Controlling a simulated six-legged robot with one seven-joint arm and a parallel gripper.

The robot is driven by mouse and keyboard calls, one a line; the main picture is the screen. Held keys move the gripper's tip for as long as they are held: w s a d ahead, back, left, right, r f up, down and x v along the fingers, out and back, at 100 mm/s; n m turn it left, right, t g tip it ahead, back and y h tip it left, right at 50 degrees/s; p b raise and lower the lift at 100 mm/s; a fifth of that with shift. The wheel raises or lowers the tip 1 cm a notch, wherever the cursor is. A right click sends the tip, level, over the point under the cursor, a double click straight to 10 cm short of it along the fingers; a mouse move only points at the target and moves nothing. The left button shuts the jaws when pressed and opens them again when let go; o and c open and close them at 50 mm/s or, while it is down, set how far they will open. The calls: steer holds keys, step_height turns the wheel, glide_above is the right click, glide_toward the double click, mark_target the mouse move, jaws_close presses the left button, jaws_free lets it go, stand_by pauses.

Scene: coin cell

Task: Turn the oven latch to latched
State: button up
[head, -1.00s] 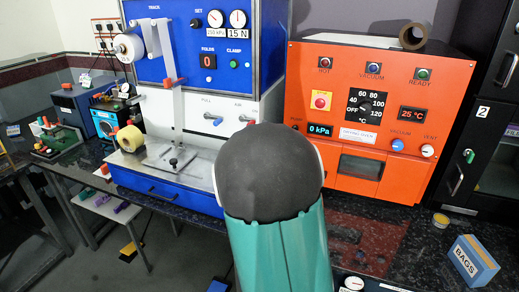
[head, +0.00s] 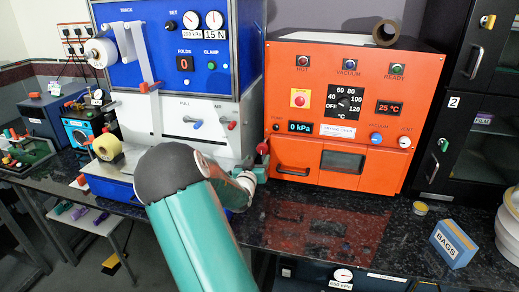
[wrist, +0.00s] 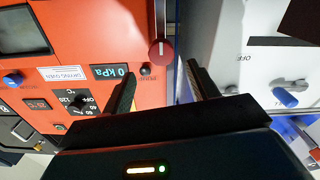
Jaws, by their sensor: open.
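The orange drying oven (head: 345,95) stands on the dark bench, with its door and small window closed to the eye. A red knob that looks like the oven latch (head: 263,148) sits at the oven's left edge. In the wrist view this latch (wrist: 161,50) shows a white line along a red round end, just beyond my fingertips. My gripper (head: 256,172) is just below and in front of the latch. In the wrist view my gripper (wrist: 160,80) is open and empty, its fingers on either side of the latch's line, with no contact visible.
The blue and white press (head: 205,110) stands close on the left of the oven. A black cabinet (head: 465,110) stands on the right. The bags box (head: 453,243) and a small yellow tin (head: 420,208) lie on the bench. Bench in front of the oven is clear.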

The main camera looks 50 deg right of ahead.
mark_target(261, 150)
steer(key=x, duration=0.9)
steer(key=shift+w, duration=0.15)
jaws_close()
